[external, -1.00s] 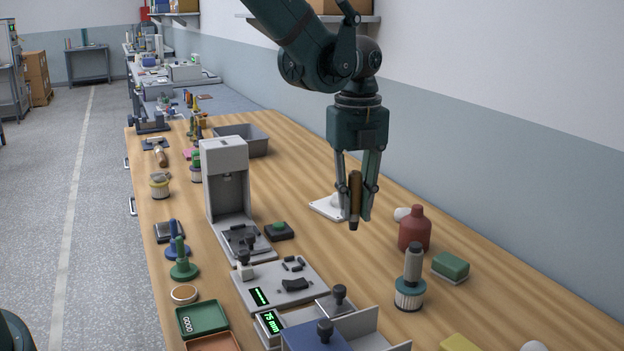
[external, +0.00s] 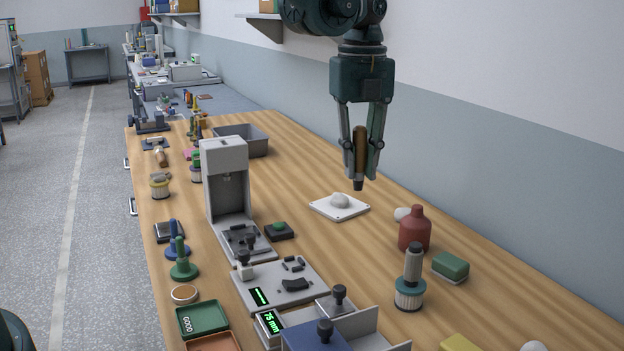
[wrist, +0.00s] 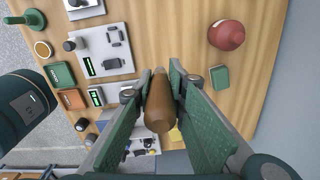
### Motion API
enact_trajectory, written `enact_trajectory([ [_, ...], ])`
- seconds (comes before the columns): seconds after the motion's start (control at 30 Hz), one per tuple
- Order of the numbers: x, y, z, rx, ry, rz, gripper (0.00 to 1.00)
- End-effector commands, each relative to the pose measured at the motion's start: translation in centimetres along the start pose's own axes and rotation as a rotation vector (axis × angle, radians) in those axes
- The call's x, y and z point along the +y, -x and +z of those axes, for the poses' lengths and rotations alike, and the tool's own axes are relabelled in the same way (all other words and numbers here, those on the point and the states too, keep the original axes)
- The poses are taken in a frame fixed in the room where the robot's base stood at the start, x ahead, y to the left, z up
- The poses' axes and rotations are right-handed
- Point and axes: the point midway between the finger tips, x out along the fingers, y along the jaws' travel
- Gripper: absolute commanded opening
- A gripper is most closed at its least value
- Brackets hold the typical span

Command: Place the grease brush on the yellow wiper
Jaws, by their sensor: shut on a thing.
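My gripper (external: 362,170) is shut on the grease brush (external: 360,150), which has a brown handle and a dark lower tip. It hangs nearly upright, well above the table. In the wrist view the brush (wrist: 160,105) lies between the two green finger pads, its rounded brown end toward the camera. The yellow wiper (external: 461,343) lies at the bottom edge of the external view, partly cut off, to the right of and nearer the camera than my gripper. In the wrist view a yellow patch of it (wrist: 175,135) shows behind the brush and finger, mostly hidden.
A white plate with a rounded lump (external: 340,205) is below my gripper. A red bottle (external: 414,229), a green sponge-like block (external: 451,265) and a teal round brush with a grey handle (external: 409,280) stand between there and the wiper. A grey press (external: 227,180) stands left.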

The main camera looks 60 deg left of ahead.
Motion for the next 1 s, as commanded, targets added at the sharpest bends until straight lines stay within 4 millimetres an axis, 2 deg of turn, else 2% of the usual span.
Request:
enact_trajectory([
  [0.37,-2.7,0.0,-6.8,0.000,-0.109,0.000,0.04],
  [0.7,-5.1,0.0,-15.6,-0.001,-0.247,0.001,0.04],
  [1.0,-6.4,0.0,-23.5,-0.001,-0.367,0.002,0.04],
])
